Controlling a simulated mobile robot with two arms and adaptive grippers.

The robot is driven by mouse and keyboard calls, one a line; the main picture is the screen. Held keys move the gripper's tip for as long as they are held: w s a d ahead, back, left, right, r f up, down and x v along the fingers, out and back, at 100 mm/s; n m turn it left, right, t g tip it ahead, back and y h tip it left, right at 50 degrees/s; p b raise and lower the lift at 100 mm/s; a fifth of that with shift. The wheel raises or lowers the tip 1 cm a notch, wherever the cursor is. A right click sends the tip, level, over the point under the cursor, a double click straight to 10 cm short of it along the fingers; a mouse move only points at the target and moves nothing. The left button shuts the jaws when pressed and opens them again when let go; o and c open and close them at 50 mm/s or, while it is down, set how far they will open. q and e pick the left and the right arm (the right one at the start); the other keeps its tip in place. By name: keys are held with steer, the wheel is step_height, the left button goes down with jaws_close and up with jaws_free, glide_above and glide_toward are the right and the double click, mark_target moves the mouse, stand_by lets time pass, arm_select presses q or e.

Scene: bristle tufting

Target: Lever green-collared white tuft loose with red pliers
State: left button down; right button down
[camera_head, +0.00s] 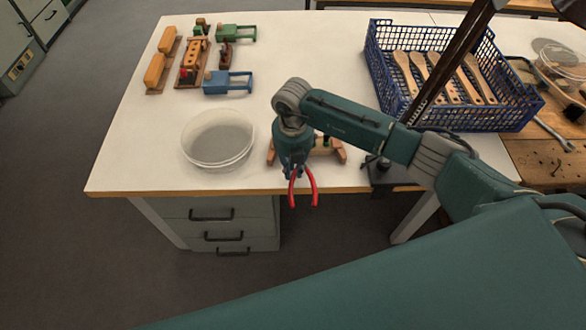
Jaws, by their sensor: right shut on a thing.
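My right gripper (294,172) hangs over the front edge of the white table, pointing down. It is shut on the red pliers (312,187), whose two red handles spread apart below it. Behind the gripper, a wooden piece (339,153) lies on the table near the front edge, partly hidden by my arm and gripper. Small dark and greenish bits show on it, but I cannot make out a green-collared white tuft. Whether the pliers touch the piece cannot be told. My left gripper is not in view.
A clear round bowl (218,158) stands left of the gripper. Wooden blocks and green and blue clamps (228,82) are at the back left. A blue crate (505,122) with several wooden brushes stands at the back right. A dark stand (381,168) is right of the gripper.

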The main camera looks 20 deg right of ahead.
mark_target(294, 180)
steer(key=shift+s+f+t, duration=0.1)
steer(key=shift+f+t, duration=0.5)
steer(key=shift+t, duration=0.2)
stand_by(2.5)
steer(key=shift+s+a+f+t+h+b, duration=0.1)
steer(key=shift+s+f+t+h+b, duration=0.1)
steer(key=shift+f+t+b, duration=0.25)
steer(key=shift+s+f+t+h+b, duration=0.1)
steer(key=shift+f+t+h+b, duration=0.15)
steer(key=shift+b, duration=0.25)
stand_by(2.2)
steer(key=shift+s, duration=0.35)
stand_by(0.6)
steer(key=shift+s+a+p, duration=0.2)
steer(key=shift+s+p, duration=0.2)
steer(key=shift+s, duration=0.1)
